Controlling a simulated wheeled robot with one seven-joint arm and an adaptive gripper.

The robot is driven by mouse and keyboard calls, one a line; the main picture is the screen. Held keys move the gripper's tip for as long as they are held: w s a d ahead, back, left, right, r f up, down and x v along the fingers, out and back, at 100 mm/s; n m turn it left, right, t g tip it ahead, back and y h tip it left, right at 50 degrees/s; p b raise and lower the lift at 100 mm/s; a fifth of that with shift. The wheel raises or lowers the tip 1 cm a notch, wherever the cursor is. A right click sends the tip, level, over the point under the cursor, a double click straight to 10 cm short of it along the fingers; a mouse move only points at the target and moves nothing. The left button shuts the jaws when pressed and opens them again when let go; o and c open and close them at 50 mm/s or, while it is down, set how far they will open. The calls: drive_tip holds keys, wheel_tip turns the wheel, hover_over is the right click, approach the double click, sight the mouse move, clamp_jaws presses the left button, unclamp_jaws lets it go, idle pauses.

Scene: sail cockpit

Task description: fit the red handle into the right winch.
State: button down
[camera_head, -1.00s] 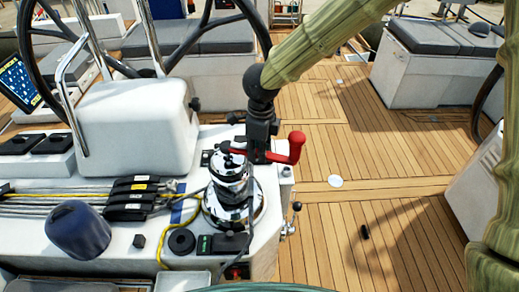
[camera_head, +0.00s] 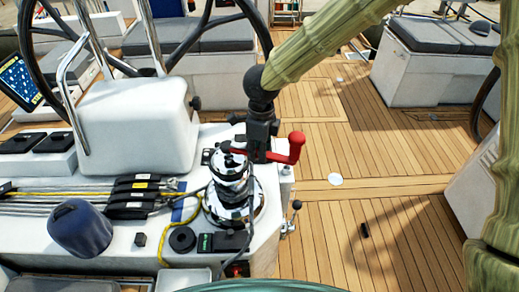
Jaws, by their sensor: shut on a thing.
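The red handle (camera_head: 289,151) lies roughly level over the winch, its upright grip end to the right and its other end near the winch top. My gripper (camera_head: 261,150) points down from my arm and is shut on the handle's middle part. The right winch (camera_head: 232,189) is a shiny chrome drum on the white console, just below and left of the gripper. The handle's inner end is close to the winch top; whether it sits in the socket cannot be told, as it is small and partly hidden.
On the console (camera_head: 150,242) are black rope clutches (camera_head: 132,195), a dark blue cap (camera_head: 79,228), a black round knob (camera_head: 182,240) and a yellow rope. A steering wheel and white pedestal (camera_head: 140,122) stand behind. The wooden deck to the right is mostly clear.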

drive_tip(key=shift+f+b, duration=0.45)
drive_tip(key=shift+f, duration=1.3)
idle(1.0)
drive_tip(key=c, duration=0.7)
unclamp_jaws()
drive_tip(key=shift+r, duration=0.1)
drive_tip(key=shift+r+p, duration=4.45)
drive_tip(key=shift+p, duration=0.45)
drive_tip(key=shift+f, duration=0.1)
